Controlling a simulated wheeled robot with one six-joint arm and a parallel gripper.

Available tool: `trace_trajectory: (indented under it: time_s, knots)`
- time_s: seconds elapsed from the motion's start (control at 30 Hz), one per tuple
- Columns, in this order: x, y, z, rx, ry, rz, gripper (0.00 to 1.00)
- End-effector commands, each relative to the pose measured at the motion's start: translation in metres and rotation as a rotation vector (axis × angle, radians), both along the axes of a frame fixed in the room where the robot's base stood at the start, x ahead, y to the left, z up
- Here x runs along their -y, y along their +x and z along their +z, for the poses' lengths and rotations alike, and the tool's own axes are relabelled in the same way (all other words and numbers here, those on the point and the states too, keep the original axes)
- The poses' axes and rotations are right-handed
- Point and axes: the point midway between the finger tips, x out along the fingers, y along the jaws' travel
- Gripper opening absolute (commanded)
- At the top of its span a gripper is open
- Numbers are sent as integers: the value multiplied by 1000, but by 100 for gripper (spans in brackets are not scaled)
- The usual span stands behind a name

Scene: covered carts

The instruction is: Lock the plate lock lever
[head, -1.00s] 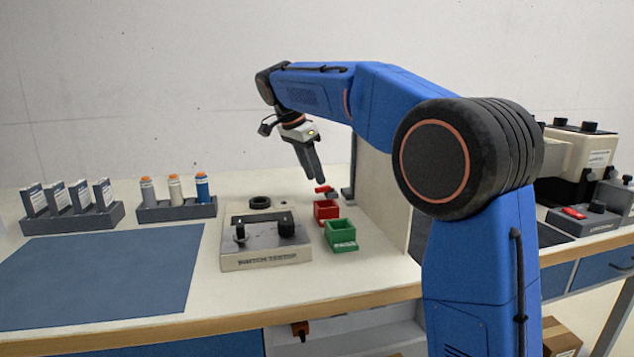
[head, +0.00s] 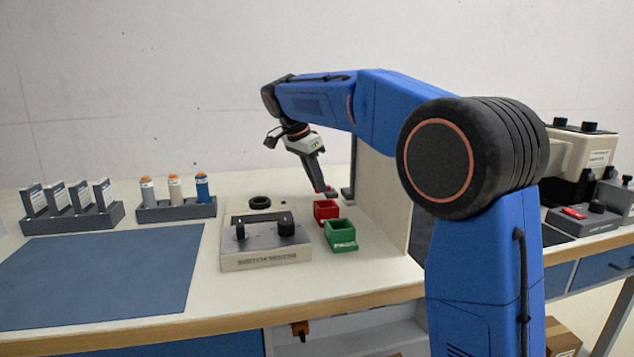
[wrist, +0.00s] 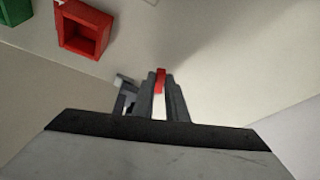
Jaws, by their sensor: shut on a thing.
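The red handle (wrist: 160,78), which I take to be the plate lock lever, sits between the fingers of my gripper (wrist: 162,86) in the wrist view. The fingers are closed on it, and they hide most of it. In the head view my gripper (head: 319,188) points down at the back of the bench, with a bit of red (head: 330,190) showing at its tips. A small grey fixture (wrist: 125,95) is just left of the fingers in the wrist view. How far the lever is turned cannot be told.
A red bin (head: 326,212) and a green bin (head: 341,235) stand in front of my gripper. A switch tester (head: 265,258) is to the left. An upright panel (head: 383,200) rises close on the right. Bottles and a blue mat (head: 100,275) are farther left.

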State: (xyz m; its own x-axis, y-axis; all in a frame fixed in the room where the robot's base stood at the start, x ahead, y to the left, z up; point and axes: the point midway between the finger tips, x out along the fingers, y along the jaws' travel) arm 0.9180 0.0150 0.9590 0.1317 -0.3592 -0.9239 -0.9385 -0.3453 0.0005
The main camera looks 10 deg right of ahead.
Motion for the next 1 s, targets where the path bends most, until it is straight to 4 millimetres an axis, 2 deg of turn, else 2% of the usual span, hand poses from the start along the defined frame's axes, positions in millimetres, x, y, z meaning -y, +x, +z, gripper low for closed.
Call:
trace_trajectory:
  time_s: [0.37,1.0]
  knots:
    - [3,-7,1,2,1,142,0]
    - [23,-27,1,1,1,705,0]
